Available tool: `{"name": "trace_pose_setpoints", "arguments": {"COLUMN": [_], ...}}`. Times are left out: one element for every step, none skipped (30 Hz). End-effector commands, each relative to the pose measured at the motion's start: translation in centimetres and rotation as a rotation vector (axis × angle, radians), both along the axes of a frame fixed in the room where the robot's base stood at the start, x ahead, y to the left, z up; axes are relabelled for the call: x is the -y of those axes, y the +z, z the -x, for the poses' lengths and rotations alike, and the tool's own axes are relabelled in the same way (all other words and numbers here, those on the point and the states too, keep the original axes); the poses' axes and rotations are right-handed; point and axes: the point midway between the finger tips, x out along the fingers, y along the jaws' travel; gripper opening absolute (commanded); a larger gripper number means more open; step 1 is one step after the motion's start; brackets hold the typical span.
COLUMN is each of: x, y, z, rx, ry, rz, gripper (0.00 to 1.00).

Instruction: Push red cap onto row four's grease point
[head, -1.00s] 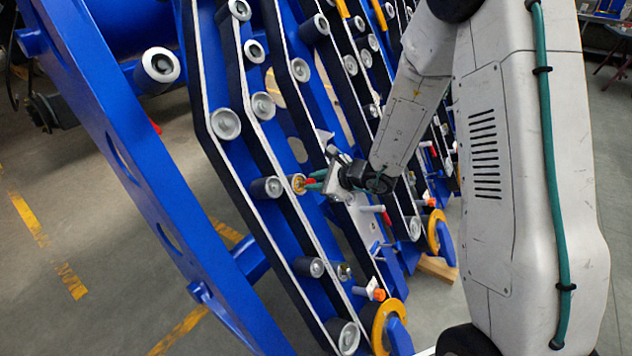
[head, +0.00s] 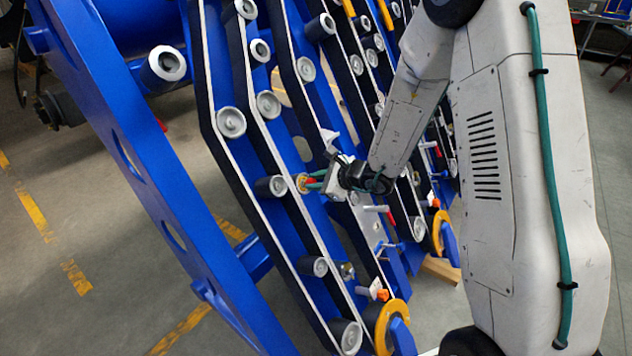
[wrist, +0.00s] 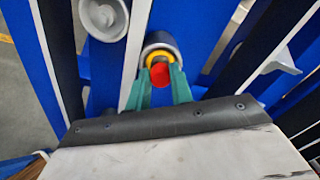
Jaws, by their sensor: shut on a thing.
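The red cap (wrist: 160,75) sits between the two green fingers of my gripper (wrist: 160,88) in the wrist view. Directly beyond it is a yellow ring (wrist: 158,57) in front of a grey roller end (wrist: 161,41). The cap overlaps the lower part of the ring in this view, and I cannot tell whether it is fully seated. In the head view my gripper (head: 315,183) is shut on the red cap (head: 309,181), which is right up against the yellow fitting (head: 301,183) beside a dark roller (head: 271,186).
Blue chassis bars and belts with grey rollers (head: 231,122) run diagonally around the gripper. A white bracket (wrist: 278,62) juts out to its right. Yellow rings (head: 391,322) and an orange-tipped pin (head: 381,294) lie lower right. Open floor is at left.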

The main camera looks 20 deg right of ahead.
Motion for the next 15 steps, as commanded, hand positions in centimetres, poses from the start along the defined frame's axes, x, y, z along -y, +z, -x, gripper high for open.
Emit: {"name": "trace_pose_setpoints", "arguments": {"x": [0.2, 0.3, 0.4, 0.5, 0.6, 0.7, 0.8, 0.9, 1.0, 1.1, 1.2, 1.3, 1.4, 1.5, 1.7], "y": [0.2, 0.3, 0.4, 0.5, 0.5, 0.7, 0.8, 0.9, 1.0, 1.1, 1.2, 1.3, 1.4, 1.5, 1.6], "z": [0.2, 0.3, 0.5, 0.6, 0.8, 1.0, 1.1, 1.2, 1.3, 1.5, 1.6, 1.8, 1.9, 2.0, 2.2], "rx": [0.001, 0.001, 0.001, 0.0, 0.0, 0.0, 0.001, 0.001, 0.001, 0.001, 0.001, 0.001, 0.001, 0.001, 0.001], "ry": [-0.001, -0.002, -0.002, -0.002, -0.002, -0.001, -0.001, -0.001, -0.001, -0.001, -0.001, -0.001, -0.001, -0.001, -0.001], "rz": [0.0, -0.001, -0.001, 0.0, 0.0, -0.001, 0.0, 0.0, 0.0, 0.0, 0.0, 0.0, 0.0, 0.0, 0.0], "gripper": [0.01, 0.01, 0.01, 0.01, 0.01, 0.01, 0.01, 0.01, 0.01, 0.01, 0.01, 0.01, 0.01, 0.01, 0.01]}}
